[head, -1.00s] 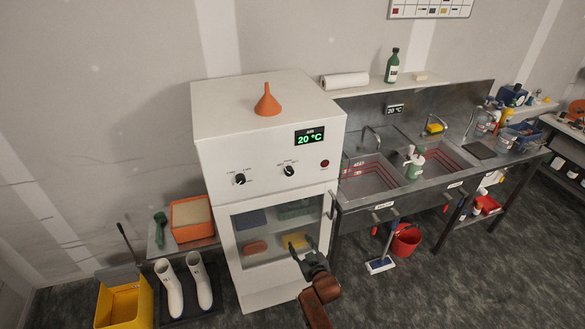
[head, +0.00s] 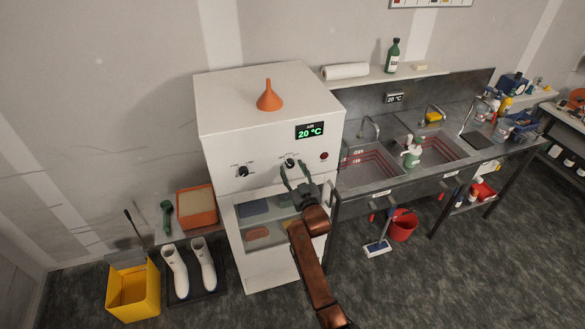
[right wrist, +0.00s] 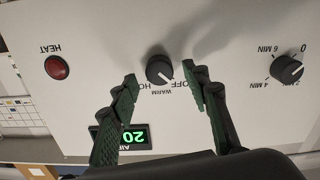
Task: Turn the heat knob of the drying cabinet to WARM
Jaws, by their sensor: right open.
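The white drying cabinet (head: 222,143) stands centre in the head view, its display reading 20 °C. Its dark heat knob (right wrist: 160,69) has OFF, WARM and HOT lettering beside it in the right wrist view, where the panel appears upside down. The knob's white mark seems to point to the OFF side. It also shows in the head view (head: 290,163). My right gripper (head: 294,170) is open in front of the panel. In the right wrist view its fingers (right wrist: 160,83) stand either side of the knob, with visible gaps. My left gripper is out of view.
The timer knob (right wrist: 287,69) is to one side of the heat knob, the red HEAT lamp (right wrist: 57,67) to the other. An orange funnel (head: 270,97) stands on the cabinet. Sinks (head: 365,169) adjoin at right; a yellow bucket (head: 134,292) and white boots stand at left.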

